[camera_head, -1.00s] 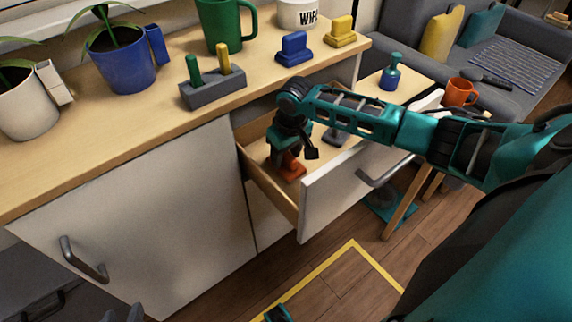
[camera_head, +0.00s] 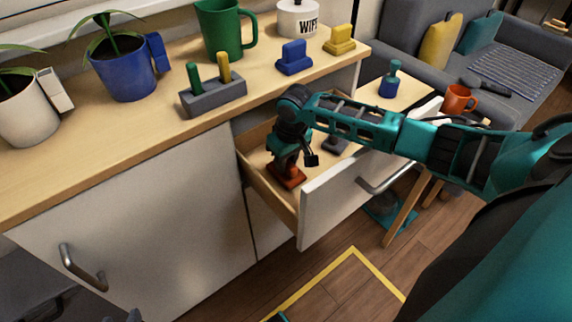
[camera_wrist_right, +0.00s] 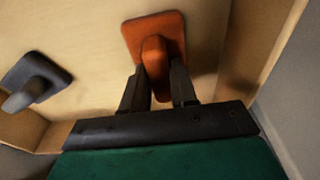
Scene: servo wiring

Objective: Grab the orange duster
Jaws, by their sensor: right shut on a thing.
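The orange duster (camera_head: 290,178) sits in the open drawer, near its left side. In the right wrist view the orange duster (camera_wrist_right: 155,36) shows a flat squarish base and a raised handle. My right gripper (camera_head: 285,163) reaches down into the drawer from above. In the right wrist view my right gripper (camera_wrist_right: 160,84) has one dark finger on each side of the handle and is shut on it. The base appears to rest on the drawer floor. In the head view the gripper hides most of the handle. A small teal part at the bottom edge may be my left arm; its gripper does not show.
A dark grey duster (camera_wrist_right: 38,80) lies in the same drawer. Blue (camera_head: 294,57) and yellow (camera_head: 340,40) dusters, a grey holder (camera_head: 213,96) and a green mug (camera_head: 222,30) stand on the counter.

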